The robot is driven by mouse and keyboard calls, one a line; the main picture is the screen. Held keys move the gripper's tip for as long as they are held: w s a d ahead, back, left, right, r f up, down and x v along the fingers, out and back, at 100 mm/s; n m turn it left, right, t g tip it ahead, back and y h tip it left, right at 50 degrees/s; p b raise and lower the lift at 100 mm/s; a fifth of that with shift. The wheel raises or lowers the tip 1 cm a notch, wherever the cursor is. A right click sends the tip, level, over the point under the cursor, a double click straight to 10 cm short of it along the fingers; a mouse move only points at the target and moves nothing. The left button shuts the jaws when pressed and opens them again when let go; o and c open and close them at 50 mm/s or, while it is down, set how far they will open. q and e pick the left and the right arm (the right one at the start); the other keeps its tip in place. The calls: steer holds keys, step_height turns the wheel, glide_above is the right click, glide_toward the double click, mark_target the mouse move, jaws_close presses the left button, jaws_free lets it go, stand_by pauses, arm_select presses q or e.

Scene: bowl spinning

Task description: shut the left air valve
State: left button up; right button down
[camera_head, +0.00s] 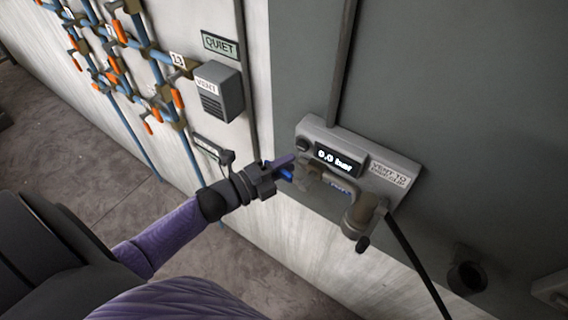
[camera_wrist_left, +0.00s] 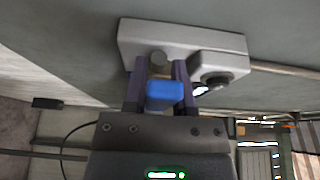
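A grey pressure box (camera_head: 400,160) is fixed to the dark wall, and its display (camera_head: 338,157) reads 0.0 bar. A blue valve handle (camera_head: 286,174) sits at the box's left end, partly hidden by my left gripper (camera_head: 284,165). In the left wrist view the blue handle (camera_wrist_left: 165,95) fills the gap between the two purple fingers of my left gripper (camera_wrist_left: 165,72), which appear shut on it. A brass pipe fitting (camera_head: 357,212) hangs below the box. My right gripper is in neither view.
A black hose (camera_head: 415,258) runs down from the brass fitting. Left on the pale wall are a grey vent box (camera_head: 219,92), a QUIET sign (camera_head: 220,44) and blue pipes with several orange-handled valves (camera_head: 150,75). A dark round wall fitting (camera_head: 467,272) is at lower right.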

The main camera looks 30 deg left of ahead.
arm_select(q)
jaws_close()
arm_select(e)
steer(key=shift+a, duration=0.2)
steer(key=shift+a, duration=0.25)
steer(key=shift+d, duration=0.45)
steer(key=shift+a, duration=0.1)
